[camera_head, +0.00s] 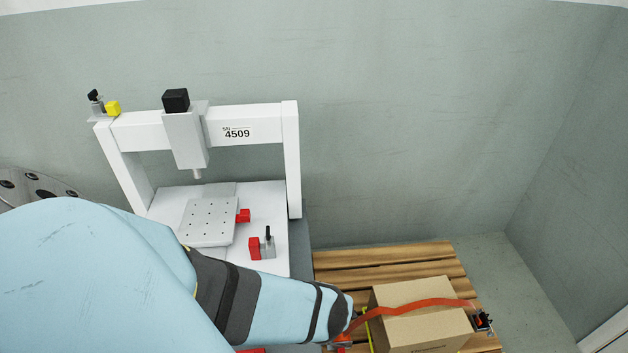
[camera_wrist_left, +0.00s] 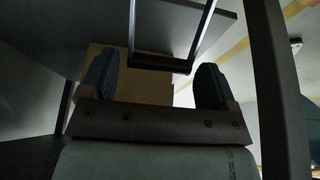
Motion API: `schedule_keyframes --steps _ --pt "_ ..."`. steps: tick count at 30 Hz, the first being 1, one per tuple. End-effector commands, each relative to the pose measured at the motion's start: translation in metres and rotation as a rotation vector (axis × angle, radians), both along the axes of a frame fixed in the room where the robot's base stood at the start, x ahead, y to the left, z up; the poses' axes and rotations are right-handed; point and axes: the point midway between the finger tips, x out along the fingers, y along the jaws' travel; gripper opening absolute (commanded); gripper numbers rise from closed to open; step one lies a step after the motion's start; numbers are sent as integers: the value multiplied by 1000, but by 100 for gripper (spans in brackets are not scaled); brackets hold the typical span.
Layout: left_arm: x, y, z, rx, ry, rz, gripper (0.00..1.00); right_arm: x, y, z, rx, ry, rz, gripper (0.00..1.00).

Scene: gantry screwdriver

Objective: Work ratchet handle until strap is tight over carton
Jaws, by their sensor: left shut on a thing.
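A brown carton (camera_head: 410,325) sits on a wooden pallet at the lower right. A red-orange strap (camera_head: 428,303) runs across its top in a wavy, slack-looking line. At its right end is a small dark metal fitting (camera_head: 483,320). My left arm reaches in from the left, and my left gripper (camera_head: 357,316) is at the carton's left side, mostly hidden by the wrist. The ratchet body is not clear. My right gripper is not in view.
A white gantry (camera_head: 255,125) marked 4509 stands left of the pallet, with a perforated plate (camera_head: 208,222) and red clamps. Wooden pallet slats (camera_head: 385,260) show bare behind the carton. Grey walls close in the back and right; floor is free right of the pallet.

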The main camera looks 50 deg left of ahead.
Motion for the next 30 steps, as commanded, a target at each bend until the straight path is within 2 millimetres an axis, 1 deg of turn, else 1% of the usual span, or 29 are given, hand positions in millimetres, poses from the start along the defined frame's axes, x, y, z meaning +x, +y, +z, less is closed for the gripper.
schedule_keyframes --steps 1,6,10,15,21,30 --pt "8 -7 7 -7 -10 -5 40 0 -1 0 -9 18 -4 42" --pt "19 -16 16 -9 -14 -6 40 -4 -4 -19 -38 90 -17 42" --pt "28 -23 21 -9 -14 -6 40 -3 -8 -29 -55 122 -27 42" --pt "37 -31 26 -11 -16 -7 40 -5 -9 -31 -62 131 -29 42" --pt "43 -36 28 -10 -17 -7 40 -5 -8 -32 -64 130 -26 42" --pt "46 -39 29 -11 -16 -5 40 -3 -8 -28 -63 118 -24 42"
